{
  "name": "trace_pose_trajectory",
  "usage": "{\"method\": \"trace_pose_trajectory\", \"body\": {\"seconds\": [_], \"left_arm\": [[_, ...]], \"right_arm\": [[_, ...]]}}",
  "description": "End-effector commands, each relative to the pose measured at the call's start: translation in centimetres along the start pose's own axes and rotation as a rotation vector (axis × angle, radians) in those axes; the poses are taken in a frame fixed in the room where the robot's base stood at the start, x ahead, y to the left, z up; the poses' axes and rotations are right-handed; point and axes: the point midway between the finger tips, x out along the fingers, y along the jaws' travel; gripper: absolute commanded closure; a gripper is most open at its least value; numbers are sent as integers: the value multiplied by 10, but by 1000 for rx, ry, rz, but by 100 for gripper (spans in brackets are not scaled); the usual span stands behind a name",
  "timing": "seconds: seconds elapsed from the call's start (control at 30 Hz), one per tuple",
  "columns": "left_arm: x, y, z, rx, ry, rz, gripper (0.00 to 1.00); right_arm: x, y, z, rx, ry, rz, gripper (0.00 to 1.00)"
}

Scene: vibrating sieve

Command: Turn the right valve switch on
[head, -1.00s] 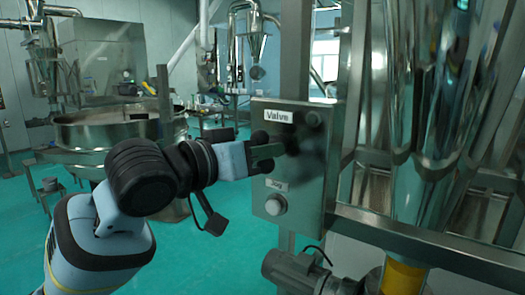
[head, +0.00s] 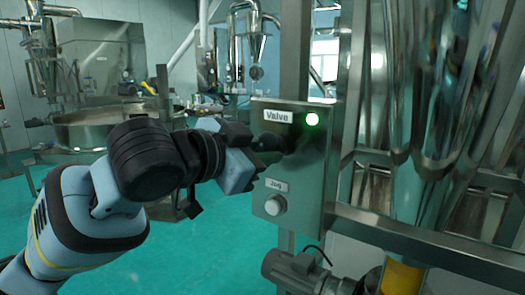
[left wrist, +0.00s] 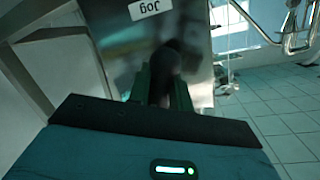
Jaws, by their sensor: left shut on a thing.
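The steel control box (head: 318,165) has a "Valve" label (head: 278,116) at its top and a "Jog" label below. My left gripper (head: 272,152) is at the box face, rolled over, below the "Valve" label. In the left wrist view its two fingers are shut around a black switch knob (left wrist: 165,66) on the panel. In the head view the knob area is dark and partly hidden by the gripper, so I cannot clearly tell which valve switch is held. My right gripper is not in view.
A round jog button (head: 275,205) sits low on the box. A metal post (head: 295,50) stands behind it. Shiny steel pipes (head: 435,100) and a frame rail (head: 420,245) fill the right. A motor (head: 295,270) is below. Green floor is open at left.

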Motion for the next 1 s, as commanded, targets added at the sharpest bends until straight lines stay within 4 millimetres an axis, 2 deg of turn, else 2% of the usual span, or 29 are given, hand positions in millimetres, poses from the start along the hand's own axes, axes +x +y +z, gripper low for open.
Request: {"method": "trace_pose_trajectory", "body": {"seconds": [0.63, 0.67, 0.77, 0.8, 1.0], "left_arm": [[0, 0, 0, 50, -11, -6, 100], [0, 0, 0, 50, -11, -6, 75], [0, 0, 0, 50, -11, -6, 62], [0, 0, 0, 49, -10, -6, 59], [0, 0, 0, 48, -10, -6, 59]], "right_arm": [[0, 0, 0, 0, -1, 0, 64], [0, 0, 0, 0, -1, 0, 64], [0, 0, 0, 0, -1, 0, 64], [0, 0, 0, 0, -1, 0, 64], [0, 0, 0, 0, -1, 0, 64]]}}
